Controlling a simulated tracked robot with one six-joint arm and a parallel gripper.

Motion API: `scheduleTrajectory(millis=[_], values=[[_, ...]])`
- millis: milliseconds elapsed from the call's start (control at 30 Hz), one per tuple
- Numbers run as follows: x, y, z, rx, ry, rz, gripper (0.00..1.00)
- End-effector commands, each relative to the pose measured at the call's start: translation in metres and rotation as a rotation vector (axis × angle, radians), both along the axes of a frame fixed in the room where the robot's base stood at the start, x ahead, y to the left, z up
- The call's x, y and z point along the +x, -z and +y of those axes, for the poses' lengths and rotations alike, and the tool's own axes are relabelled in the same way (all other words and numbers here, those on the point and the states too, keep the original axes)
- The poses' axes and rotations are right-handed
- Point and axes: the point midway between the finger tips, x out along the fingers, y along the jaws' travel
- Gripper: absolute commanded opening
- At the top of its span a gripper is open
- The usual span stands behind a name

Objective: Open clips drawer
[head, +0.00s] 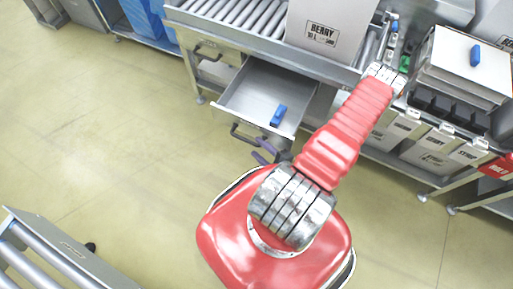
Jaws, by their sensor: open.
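The clips drawer (245,92) is a grey metal drawer below the roller conveyor in the head view, and it stands pulled out. A blue clip-like piece (278,116) lies inside it towards the right. Its dark handle (240,133) is on the front face. My gripper (258,148) shows as dark and purple fingers just at the right end of that handle, in front of the drawer. It is open. Whether it touches the handle I cannot tell. My red arm hides the rest of the gripper and the drawer's right side.
A grey box marked BERRY (322,35) stands on the roller conveyor (232,14) above. Another handle (207,50) is at the left. Several labelled bins (432,148) stand at the right. Another roller conveyor (45,255) is at lower left. The floor (120,130) between is clear.

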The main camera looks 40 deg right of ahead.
Motion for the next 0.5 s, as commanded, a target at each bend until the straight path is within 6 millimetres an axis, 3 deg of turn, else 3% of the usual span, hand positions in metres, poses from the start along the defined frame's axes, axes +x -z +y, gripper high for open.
scheduleTrajectory(millis=[33,100,333,367,500], values=[[-0.003,-0.02,0.016,0.026,-0.065,-0.054,0.31],[-0.004,-0.02,0.016,0.027,-0.067,-0.054,0.31],[-0.004,-0.021,0.016,0.027,-0.067,-0.055,0.31],[-0.003,-0.003,-0.005,0.008,0.012,0.005,0.31],[-0.003,-0.003,-0.003,0.008,0.01,0.004,0.31]])
